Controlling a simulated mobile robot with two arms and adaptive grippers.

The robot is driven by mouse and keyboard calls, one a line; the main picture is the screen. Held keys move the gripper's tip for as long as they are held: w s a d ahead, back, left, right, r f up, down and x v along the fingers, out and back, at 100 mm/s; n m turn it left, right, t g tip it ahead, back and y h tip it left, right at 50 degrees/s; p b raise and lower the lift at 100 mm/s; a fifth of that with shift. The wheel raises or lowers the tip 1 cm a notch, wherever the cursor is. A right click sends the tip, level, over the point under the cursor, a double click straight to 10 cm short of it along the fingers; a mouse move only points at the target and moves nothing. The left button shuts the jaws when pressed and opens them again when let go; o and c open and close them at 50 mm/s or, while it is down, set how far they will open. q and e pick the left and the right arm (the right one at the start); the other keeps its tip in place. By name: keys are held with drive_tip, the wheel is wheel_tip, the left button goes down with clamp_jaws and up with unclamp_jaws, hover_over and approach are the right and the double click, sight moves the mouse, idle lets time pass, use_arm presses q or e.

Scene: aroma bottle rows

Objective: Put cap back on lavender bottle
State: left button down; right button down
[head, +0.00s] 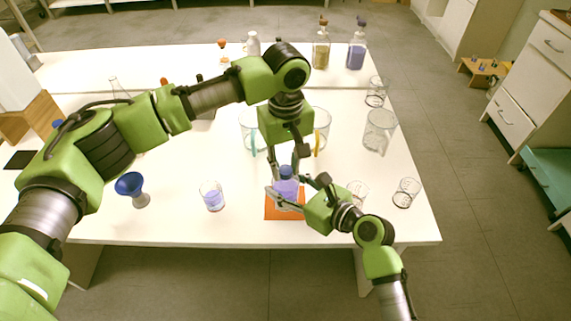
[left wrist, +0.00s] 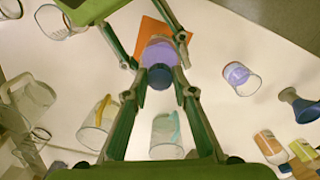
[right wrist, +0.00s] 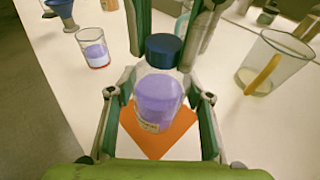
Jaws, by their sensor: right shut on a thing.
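The lavender bottle (head: 286,189) is clear with purple liquid and stands upright over an orange mat (head: 271,211). It also shows in the right wrist view (right wrist: 158,103). A dark blue cap (right wrist: 164,51) sits on top of its neck; the left wrist view shows this cap (left wrist: 160,76) from above. My right gripper (right wrist: 158,100) is shut on the bottle body from the side. My left gripper (left wrist: 160,78) points down from above, its fingers open on either side of the cap, with slight gaps visible. How firmly the cap is seated cannot be told.
A beaker of purple liquid (head: 212,196) and a blue funnel (head: 130,184) stand to the left. Empty glasses (head: 407,192) and a larger beaker (head: 380,131) stand to the right. Mugs with coloured handles (head: 322,128) are behind my left gripper. The table's front edge is close.

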use_arm(q)
drive_tip(key=m, duration=0.3)
drive_tip(key=shift+m, duration=0.3)
use_arm(e)
drive_tip(key=shift+f, duration=0.1)
use_arm(q)
drive_tip(key=m, duration=1.9)
drive_tip(key=shift+f+m, duration=0.1)
drive_tip(key=shift+m, duration=0.2)
drive_tip(key=m, duration=0.3)
drive_tip(key=shift+m, duration=0.3)
drive_tip(key=m, duration=0.4)
drive_tip(key=c, duration=1.6)
unclamp_jaws()
